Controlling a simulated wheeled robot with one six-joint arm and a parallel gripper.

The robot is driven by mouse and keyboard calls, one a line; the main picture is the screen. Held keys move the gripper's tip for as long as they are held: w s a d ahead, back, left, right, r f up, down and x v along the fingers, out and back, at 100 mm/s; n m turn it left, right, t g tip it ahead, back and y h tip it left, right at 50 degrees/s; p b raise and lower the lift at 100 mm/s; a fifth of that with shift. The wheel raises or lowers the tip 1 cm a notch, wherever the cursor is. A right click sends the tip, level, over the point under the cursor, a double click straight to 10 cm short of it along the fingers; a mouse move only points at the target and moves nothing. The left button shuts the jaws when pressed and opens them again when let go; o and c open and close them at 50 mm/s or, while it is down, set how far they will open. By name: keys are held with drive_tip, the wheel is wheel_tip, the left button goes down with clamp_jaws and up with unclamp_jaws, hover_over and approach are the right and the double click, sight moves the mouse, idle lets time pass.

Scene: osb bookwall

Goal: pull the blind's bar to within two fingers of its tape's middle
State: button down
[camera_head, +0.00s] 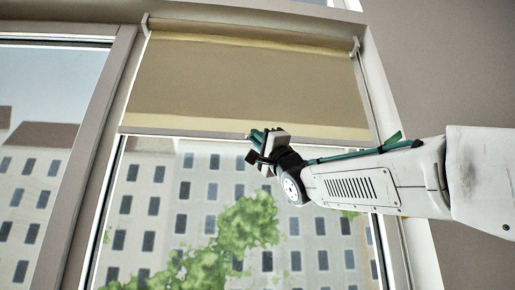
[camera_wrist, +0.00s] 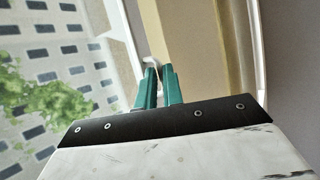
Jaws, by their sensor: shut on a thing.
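The blind (camera_head: 245,85) is a tan roller blind, drawn partway down over the upper part of the window. Its pale bar (camera_head: 185,134) runs across its lower edge, nearly level in the head view. My gripper (camera_head: 257,137) is shut on the bar near its middle. The fingers hide the gripped part of the bar. I cannot make out the tape in either view.
The window frame (camera_head: 374,100) stands upright to the right of the blind, with a grey wall (camera_head: 445,70) beyond. Another window pane (camera_head: 45,85) is at the left. Buildings and a green tree show through the clear glass below the bar.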

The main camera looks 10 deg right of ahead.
drive_tip(key=c, duration=1.8)
unclamp_jaws()
drive_tip(key=shift+c, duration=0.2)
drive_tip(key=v, duration=0.8)
